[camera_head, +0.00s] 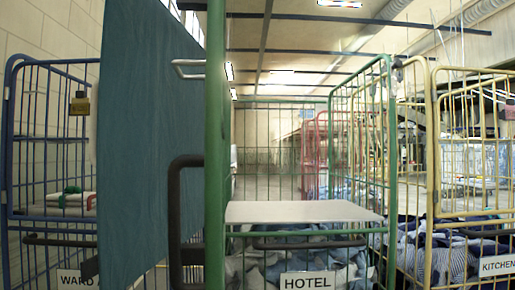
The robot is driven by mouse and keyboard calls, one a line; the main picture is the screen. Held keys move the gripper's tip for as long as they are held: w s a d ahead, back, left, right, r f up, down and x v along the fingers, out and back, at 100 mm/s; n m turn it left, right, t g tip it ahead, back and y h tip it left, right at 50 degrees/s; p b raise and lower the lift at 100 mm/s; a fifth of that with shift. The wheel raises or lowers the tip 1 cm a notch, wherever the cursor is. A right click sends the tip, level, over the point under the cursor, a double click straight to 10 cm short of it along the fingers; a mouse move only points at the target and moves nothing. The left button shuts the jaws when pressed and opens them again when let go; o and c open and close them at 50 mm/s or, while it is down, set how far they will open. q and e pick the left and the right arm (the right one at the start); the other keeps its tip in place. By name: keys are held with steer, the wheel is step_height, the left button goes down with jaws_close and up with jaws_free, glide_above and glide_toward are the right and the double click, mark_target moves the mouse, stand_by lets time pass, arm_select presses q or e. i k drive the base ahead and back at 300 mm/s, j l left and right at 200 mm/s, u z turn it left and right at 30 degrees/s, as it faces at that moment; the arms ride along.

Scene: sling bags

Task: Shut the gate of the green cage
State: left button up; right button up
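The green cage (391,165) stands in the middle, with a white HOTEL label (307,281) low on its front. A pale shelf (300,212) crosses it, with blue and grey cloth bags (290,265) below. A thick green upright (215,150) stands close to me at the left of the cage, beside a large teal panel (150,130) seen at a slant. These look like the cage's gate swung open toward me, though I cannot be sure. A dark loop handle (174,205) and a pale bar handle (188,62) show by the upright. I cannot make out either gripper.
A yellow cage (431,170) with a KITCHEN label stands close at the right. A red cage (304,150) is behind. The teal panel hides much of the left side.

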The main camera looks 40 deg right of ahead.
mark_target(211, 253)
steer(key=i+j+z, duration=0.15)
steer(key=z, duration=0.3)
steer(key=i+j+z, duration=0.15)
steer(key=z, duration=0.35)
steer(key=i+j+z, duration=0.1)
steer(key=j+z, duration=0.2)
steer(key=z, duration=0.15)
